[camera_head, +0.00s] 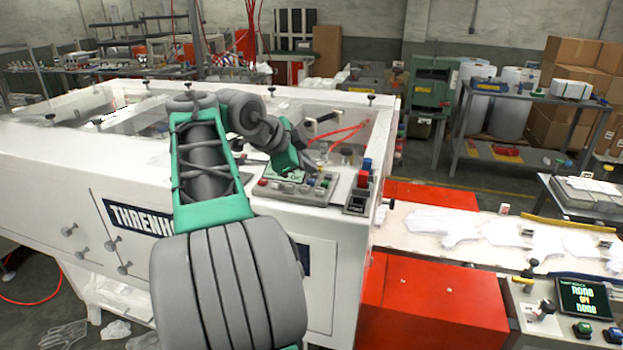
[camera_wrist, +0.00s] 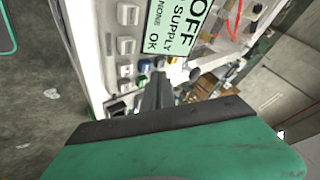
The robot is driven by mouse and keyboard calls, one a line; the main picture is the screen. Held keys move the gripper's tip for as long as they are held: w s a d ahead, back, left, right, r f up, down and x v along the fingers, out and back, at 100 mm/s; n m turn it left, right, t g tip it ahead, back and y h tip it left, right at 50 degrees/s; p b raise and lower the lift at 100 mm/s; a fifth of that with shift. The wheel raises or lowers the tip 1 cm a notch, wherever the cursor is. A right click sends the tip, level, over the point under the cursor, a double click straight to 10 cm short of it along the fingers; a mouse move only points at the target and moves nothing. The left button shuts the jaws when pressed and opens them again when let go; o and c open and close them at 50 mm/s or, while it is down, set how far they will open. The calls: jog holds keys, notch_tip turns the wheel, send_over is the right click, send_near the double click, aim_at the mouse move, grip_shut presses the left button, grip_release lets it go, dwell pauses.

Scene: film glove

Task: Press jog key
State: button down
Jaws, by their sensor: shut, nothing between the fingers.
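The control panel (camera_head: 318,192) sits on the front right corner of the white machine, with several small coloured keys and a lit display (camera_head: 283,174). In the wrist view the display (camera_wrist: 178,28) reads "OFF", "SUPPLY", "NONE" and "OK". My gripper (camera_head: 313,168) is shut and empty, close over the panel beside the display. Key labels are unreadable, so I cannot tell which is the jog key.
A grey box with red and blue buttons (camera_head: 359,192) stands right of the panel. Red hoses (camera_head: 340,133) lie behind it. A conveyor with white gloves (camera_head: 440,226) runs right. Another console with a display (camera_head: 584,298) stands at lower right.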

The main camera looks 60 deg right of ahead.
aim_at(308, 181)
jog(key=shift+r+p, duration=2.25)
jog(key=shift+r, duration=0.35)
jog(key=shift+f, duration=0.1)
jog(key=w+a+f+n+t+y, duration=0.1)
jog(key=w+a+f+n+t, duration=0.2)
jog(key=w+a+n, duration=0.55)
jog(key=w+a+f+n+t+y, duration=0.1)
jog(key=w+a+f+n+t, duration=0.4)
jog(key=a, duration=0.6)
jog(key=s+a+f+n+y, duration=0.1)
jog(key=a+f+n, duration=0.3)
jog(key=a, duration=0.5)
jog(key=s+a+f+n+g+y, duration=0.1)
jog(key=a+f+n+y, duration=0.2)
jog(key=a+n, duration=0.4)
jog(key=s+a+f+n+y, duration=0.1)
jog(key=a+f+n, duration=0.3)
jog(key=a, duration=0.8)
jog(key=shift+s+a+f+n+y, duration=0.15)
jog(key=shift+a+f+n+y, duration=0.2)
jog(key=shift+n+y, duration=0.55)
jog(key=shift+d, duration=0.1)
